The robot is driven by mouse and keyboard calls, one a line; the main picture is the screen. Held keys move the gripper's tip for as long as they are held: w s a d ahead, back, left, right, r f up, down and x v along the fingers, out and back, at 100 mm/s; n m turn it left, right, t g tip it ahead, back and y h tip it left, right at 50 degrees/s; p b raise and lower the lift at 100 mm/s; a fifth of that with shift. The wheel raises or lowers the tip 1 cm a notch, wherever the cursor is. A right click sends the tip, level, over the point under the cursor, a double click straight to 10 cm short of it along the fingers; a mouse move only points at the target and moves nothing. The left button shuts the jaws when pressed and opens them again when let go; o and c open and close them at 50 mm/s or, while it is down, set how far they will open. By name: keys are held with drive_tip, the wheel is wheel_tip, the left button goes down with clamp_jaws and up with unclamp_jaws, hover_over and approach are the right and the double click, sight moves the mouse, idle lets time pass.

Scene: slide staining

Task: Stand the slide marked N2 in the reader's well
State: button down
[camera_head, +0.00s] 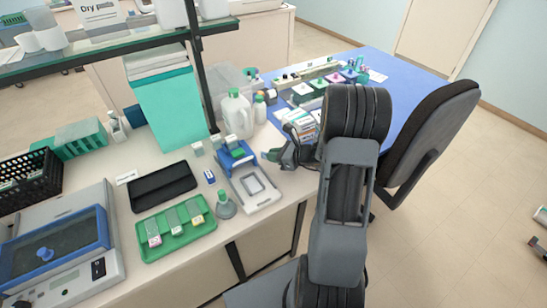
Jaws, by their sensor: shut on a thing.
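My gripper (271,156) is at the right of the blue and white device (262,200), which looks like the reader, and a little above the bench. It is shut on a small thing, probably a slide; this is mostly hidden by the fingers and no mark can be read. The device has a blue block (229,163) at its back with green pieces in it; I cannot make out the well. A green tray (168,251) in front holds several slides (174,222) with coloured ends, too small to read.
A dark flat tray (162,187) and a grey green-topped knob-like piece (225,205) lie left of the device. A white jug (237,115) stands behind it. A glass shelf (100,57) overhangs the back left. A chair (430,135) is at the right.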

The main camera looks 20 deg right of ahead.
drive_tip(key=shift+f, duration=0.55)
drive_tip(key=shift+f, duration=0.15)
drive_tip(key=c, duration=1.2)
unclamp_jaws()
